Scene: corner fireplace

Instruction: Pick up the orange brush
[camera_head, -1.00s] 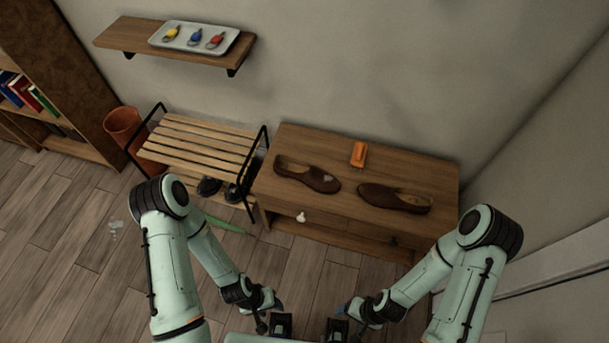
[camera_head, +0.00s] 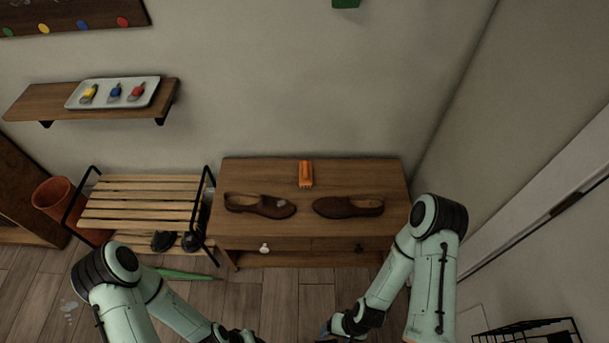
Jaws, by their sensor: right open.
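The orange brush (camera_head: 306,174) lies on top of the wooden cabinet (camera_head: 240,174), toward its back edge near the wall. My right gripper (camera_head: 328,336) is low at the bottom of the head view, in front of the cabinet and well apart from the brush. Its fingertips are mostly cut off by the frame edge; it is open, with nothing seen in it. My left arm comes in at the bottom left, and its gripper fingers are below the frame edge.
Two brown shoes (camera_head: 260,206) (camera_head: 348,207) lie on the cabinet in front of the brush. A slatted rack (camera_head: 140,200) stands to the left, with dark shoes under it. A shelf (camera_head: 40,102) holds a tray (camera_head: 72,100). A black wire basket (camera_head: 530,333) is at bottom right.

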